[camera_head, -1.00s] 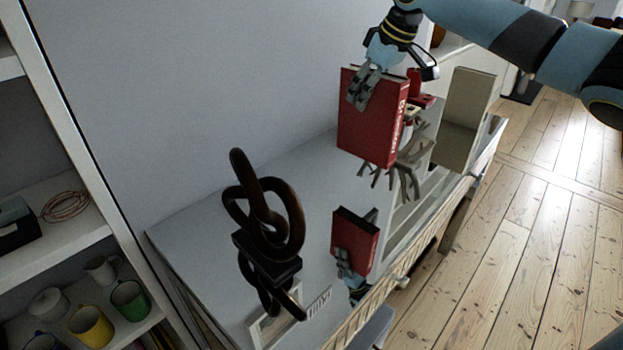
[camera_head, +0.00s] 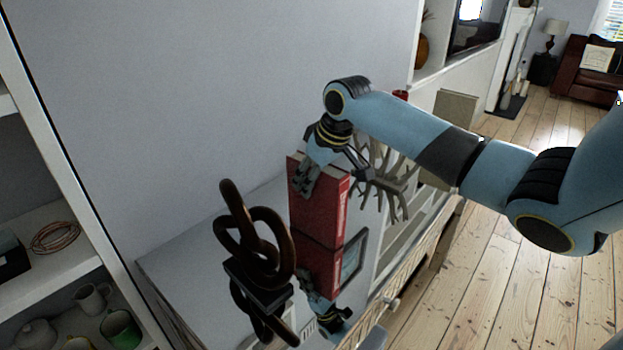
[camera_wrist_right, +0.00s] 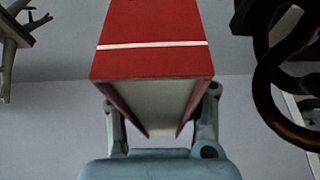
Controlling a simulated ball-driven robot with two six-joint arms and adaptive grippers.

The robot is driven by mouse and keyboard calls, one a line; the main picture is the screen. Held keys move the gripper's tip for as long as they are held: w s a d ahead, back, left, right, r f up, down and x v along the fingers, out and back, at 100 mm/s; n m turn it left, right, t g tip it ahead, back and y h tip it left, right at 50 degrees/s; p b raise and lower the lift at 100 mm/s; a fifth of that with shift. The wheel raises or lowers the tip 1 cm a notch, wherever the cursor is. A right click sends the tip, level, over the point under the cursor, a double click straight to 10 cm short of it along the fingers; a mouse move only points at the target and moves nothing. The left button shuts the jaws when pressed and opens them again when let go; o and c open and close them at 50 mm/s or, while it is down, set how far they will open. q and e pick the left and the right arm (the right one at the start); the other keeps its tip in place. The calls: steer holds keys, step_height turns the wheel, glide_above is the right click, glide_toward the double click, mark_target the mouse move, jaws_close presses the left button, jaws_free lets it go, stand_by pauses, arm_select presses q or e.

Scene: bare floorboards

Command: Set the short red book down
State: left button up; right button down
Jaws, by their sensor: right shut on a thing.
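The short red book (camera_head: 316,205) is upright in my right gripper (camera_head: 309,184), which holds it from above over the glossy cabinet top (camera_head: 185,262). The book's lower edge meets its mirror image in the top, so it is at or very close to the surface; I cannot tell whether it touches. In the right wrist view the red book (camera_wrist_right: 152,22), with a white stripe across it, sits between the two fingers of the right gripper (camera_wrist_right: 160,98). My left gripper is not in view.
A dark brown knot sculpture (camera_head: 262,240) stands just left of the book. A pale branching coral-like ornament (camera_head: 388,185) is behind and right of it. A box-like bookend (camera_head: 455,112) stands farther back. Shelves with mugs (camera_head: 92,298) are at the left.

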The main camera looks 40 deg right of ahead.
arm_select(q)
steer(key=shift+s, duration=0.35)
arm_select(e)
steer(key=shift+f, duration=0.15)
steer(key=c, duration=0.9)
jaws_free()
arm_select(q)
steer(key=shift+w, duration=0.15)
arm_select(e)
steer(key=v, duration=1.2)
steer(key=shift+s, duration=0.1)
